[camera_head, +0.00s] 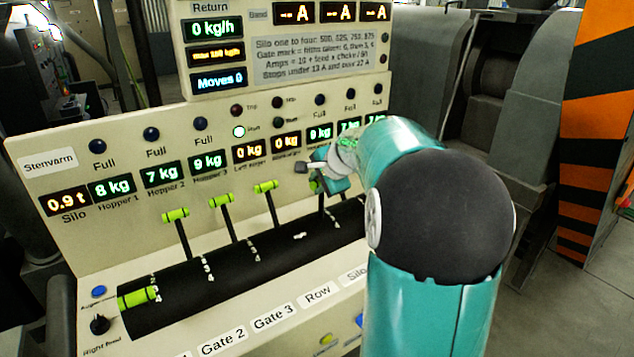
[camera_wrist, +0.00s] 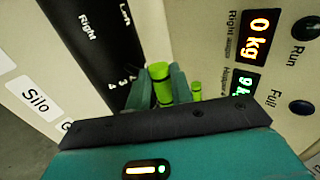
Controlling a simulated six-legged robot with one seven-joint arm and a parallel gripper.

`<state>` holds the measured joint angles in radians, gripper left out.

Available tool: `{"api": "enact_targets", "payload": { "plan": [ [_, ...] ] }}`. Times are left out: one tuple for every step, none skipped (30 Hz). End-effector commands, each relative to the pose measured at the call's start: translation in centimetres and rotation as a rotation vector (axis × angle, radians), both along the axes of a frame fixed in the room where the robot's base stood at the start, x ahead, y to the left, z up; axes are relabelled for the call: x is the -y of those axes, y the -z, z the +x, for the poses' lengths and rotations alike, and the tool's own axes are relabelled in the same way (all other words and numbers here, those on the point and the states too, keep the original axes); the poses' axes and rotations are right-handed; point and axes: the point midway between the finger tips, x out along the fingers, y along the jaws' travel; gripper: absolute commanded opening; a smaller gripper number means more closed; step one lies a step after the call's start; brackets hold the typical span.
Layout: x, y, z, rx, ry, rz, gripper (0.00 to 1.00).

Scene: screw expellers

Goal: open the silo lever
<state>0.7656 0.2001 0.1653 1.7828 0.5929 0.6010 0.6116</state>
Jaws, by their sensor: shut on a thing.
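My gripper (camera_head: 325,172) is at the panel, by the fifth lever from the left. In the wrist view its two teal fingers (camera_wrist: 161,88) are closed around the green handle of the silo lever (camera_wrist: 160,80), one finger on each side. In the head view a bit of green (camera_head: 316,187) shows beneath the gripper; most of this handle is hidden. The lever's dark shaft (camera_head: 321,203) stands up from the black base, much like its neighbours. The Silo label (camera_wrist: 38,98) is on the front edge, in line with this lever.
Three other green-handled levers (camera_head: 221,201) stand upright to the left; the far-left one (camera_head: 138,298) lies low. Another green handle (camera_wrist: 195,91) is just beyond the gripped one. Lit displays (camera_head: 208,161) line the panel above. A striped post (camera_head: 595,150) stands to the right.

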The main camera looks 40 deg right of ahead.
Motion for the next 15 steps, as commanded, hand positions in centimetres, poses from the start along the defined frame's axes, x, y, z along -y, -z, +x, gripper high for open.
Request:
{"api": "enact_targets", "payload": {
  "plan": [
    [0.13,1.46,-0.53,-0.025,0.001,0.013,0.00],
    [0.13,1.46,-0.53,-0.025,0.002,0.012,0.00],
    [0.13,1.45,-0.53,-0.025,0.002,0.012,0.26],
    [0.13,1.43,-0.52,-0.025,0.001,0.013,0.32],
    [0.11,1.41,-0.50,-0.024,0.002,0.013,0.38],
    [0.10,1.37,-0.47,-0.023,0.002,0.013,0.44],
    [0.09,1.33,-0.44,-0.022,0.002,0.012,0.44],
    [0.07,1.27,-0.41,-0.021,0.001,0.012,0.44],
    [0.05,1.18,-0.38,-0.020,0.001,0.011,0.44],
    [0.04,1.12,-0.36,-0.018,0.001,0.010,0.44],
    [0.03,1.08,-0.34,-0.018,0.001,0.010,0.44],
    [0.02,1.01,-0.32,-0.016,0.001,0.010,0.44],
    [0.01,0.94,-0.34,-0.016,0.001,0.009,0.44],
    [-0.01,0.83,-0.38,-0.016,0.001,0.009,0.44],
    [-0.01,0.63,-0.50,-0.015,0.001,0.009,0.44]
  ]
}}
